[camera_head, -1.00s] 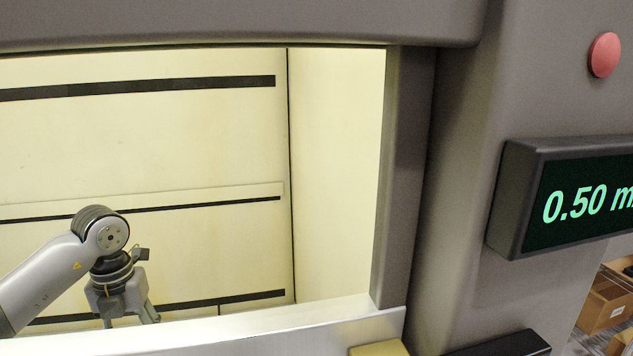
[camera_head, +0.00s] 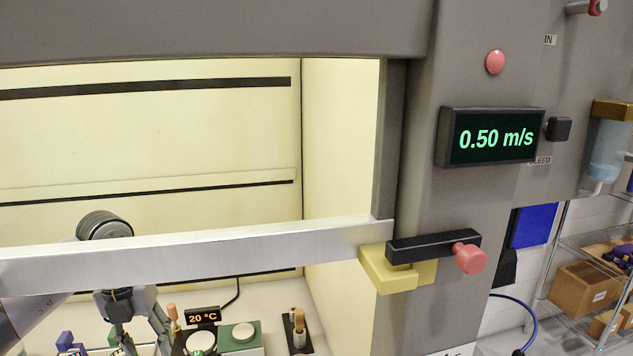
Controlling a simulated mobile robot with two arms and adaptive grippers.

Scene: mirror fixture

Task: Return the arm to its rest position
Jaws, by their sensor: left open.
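My left arm comes in from the left behind the silver sash bar (camera_head: 200,250) of a fume hood. The bar hides part of the arm. The rounded arm joint shows above the bar. My left gripper (camera_head: 143,338) shows below it, pointing down with its fingers apart and nothing seen between them. The gripper is over the hood's work surface (camera_head: 275,293), just left of a small device with a 20 °C display (camera_head: 203,316). Its fingertips are near the bottom edge of the picture. My right gripper is out of view.
A green-sided device (camera_head: 241,338) and a dark stand with a wooden-handled tool (camera_head: 299,330) are right of the gripper. Small blue items (camera_head: 66,341) lie left. Outside are a black latch with a red knob (camera_head: 469,258), a 0.50 m/s display (camera_head: 492,137) and shelved boxes (camera_head: 580,287).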

